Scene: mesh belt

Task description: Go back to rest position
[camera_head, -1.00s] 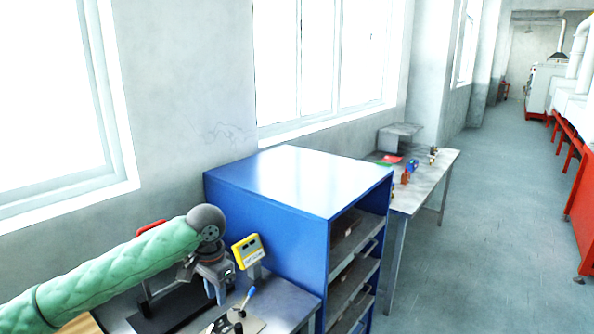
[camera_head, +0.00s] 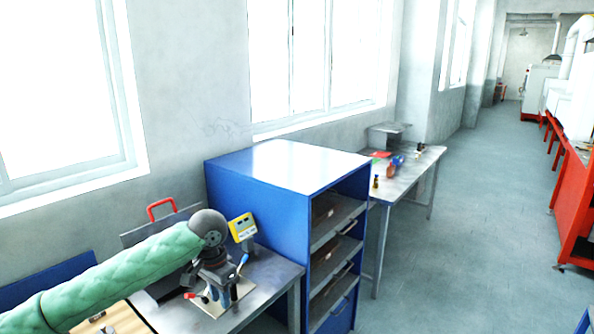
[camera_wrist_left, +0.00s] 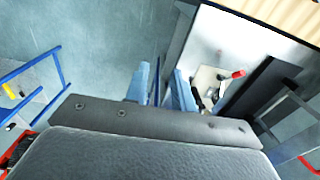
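My left arm, in a green quilted sleeve, reaches in from the left in the head view. Its gripper (camera_head: 222,292) points down above the small metal worktable (camera_head: 262,287), in front of a plate with red and blue handles. In the left wrist view the two blue-grey fingers of this gripper (camera_wrist_left: 161,88) stand apart with nothing held between them. The plate with the red handle (camera_wrist_left: 209,85) shows beyond the fingers. I cannot tell how high the fingers are over it. My right gripper is in neither view.
A yellow device (camera_head: 242,228) stands behind the gripper. A blue shelf cabinet (camera_head: 257,208) is close on the right. A red-handled case (camera_head: 160,212) is behind the arm. A longer table (camera_head: 408,180) with small items stands beyond. The floor (camera_head: 460,250) on the right is clear.

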